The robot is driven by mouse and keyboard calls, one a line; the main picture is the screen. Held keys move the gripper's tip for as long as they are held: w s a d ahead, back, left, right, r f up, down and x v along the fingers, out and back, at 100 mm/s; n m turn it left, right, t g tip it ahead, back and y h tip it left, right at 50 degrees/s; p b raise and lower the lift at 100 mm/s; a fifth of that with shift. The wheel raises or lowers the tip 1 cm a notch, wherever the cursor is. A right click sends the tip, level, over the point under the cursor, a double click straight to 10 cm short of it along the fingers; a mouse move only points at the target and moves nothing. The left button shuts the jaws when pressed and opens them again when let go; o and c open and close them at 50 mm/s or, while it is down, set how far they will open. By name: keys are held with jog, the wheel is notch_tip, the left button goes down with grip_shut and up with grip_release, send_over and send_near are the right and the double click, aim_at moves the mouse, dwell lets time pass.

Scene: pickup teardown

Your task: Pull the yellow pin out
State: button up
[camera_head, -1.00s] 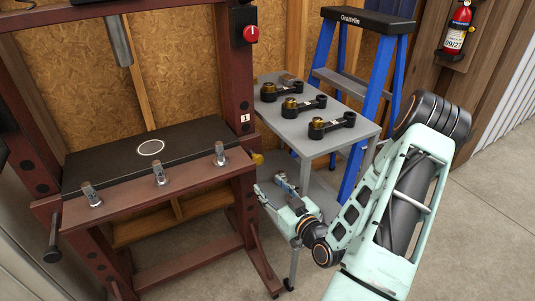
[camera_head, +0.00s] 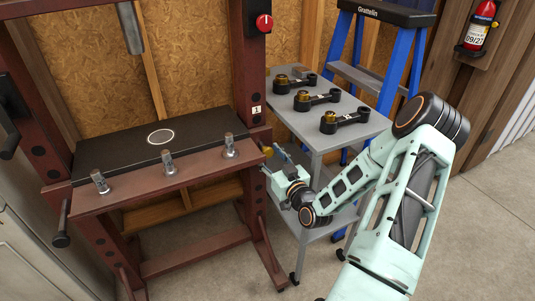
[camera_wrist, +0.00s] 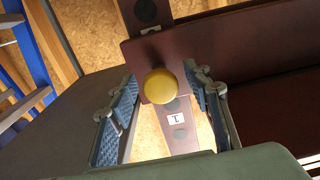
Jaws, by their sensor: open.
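The yellow pin (camera_wrist: 161,86) shows its round head on the dark red post of the press frame in the wrist view. In the head view the yellow pin (camera_head: 267,151) sticks out of the right side of the right post, near the bed. My gripper (camera_head: 271,160) is open right beside it in the head view. In the wrist view my gripper (camera_wrist: 165,103) has its blue-padded fingers on either side of the pin head, apart from it, with nothing held. The pin's shaft is hidden behind its head.
A grey cart (camera_head: 310,127) with several black arms with brass ends stands right of the press. A blue ladder (camera_head: 405,50) stands behind it. The press bed (camera_head: 115,150) carries three small metal pieces along its front beam. A fire extinguisher (camera_head: 479,27) hangs at upper right.

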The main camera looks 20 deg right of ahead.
jog(key=shift+w, duration=0.2)
grip_shut()
dwell(0.3)
